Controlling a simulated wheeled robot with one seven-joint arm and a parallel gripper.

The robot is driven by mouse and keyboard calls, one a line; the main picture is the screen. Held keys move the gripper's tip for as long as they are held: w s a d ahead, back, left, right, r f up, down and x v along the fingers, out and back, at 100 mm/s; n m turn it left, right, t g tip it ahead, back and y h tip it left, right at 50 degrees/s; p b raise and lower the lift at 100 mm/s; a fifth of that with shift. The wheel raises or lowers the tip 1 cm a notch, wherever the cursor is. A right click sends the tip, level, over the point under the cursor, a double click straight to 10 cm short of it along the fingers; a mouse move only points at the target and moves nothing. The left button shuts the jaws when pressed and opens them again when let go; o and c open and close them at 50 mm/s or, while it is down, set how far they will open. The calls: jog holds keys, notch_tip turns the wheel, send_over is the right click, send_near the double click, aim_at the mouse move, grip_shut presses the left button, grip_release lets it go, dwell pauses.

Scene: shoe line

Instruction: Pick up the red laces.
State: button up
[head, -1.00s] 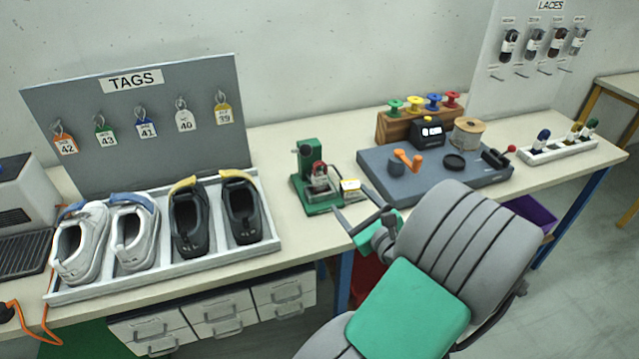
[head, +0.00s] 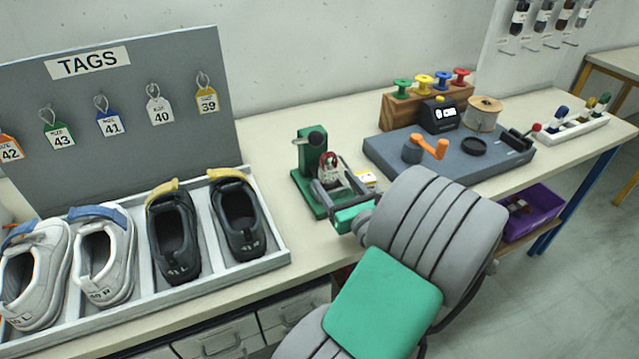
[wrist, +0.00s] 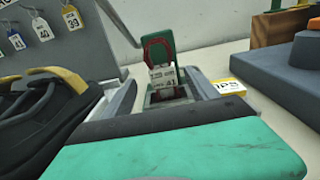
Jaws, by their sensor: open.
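The red laces (head: 327,166) are a looped bundle with a pale band, standing at the green press (head: 309,165) on the bench. In the wrist view the red loop (wrist: 158,44) rises above its white band, marked 41, in front of the press's green upright. My gripper (head: 342,187) is at the front of the press, low over its base. In the wrist view its fingers (wrist: 162,92) are open, one on each side below the band, with the laces ahead between them. I cannot tell whether they touch the laces.
A yellow-and-white card (head: 366,178) lies right of the press. The blue-grey station (head: 400,165) stands further right, with a spool rack (head: 400,108) behind it. The shoe tray (head: 283,247) is left. A purple bin (head: 540,212) is below the bench.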

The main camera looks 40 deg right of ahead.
aim_at(323, 166)
jog(key=x, duration=0.8)
jog(key=shift+d+f, duration=0.25)
jog(key=shift+s, duration=0.1)
jog(key=shift+c, duration=0.3)
grip_shut()
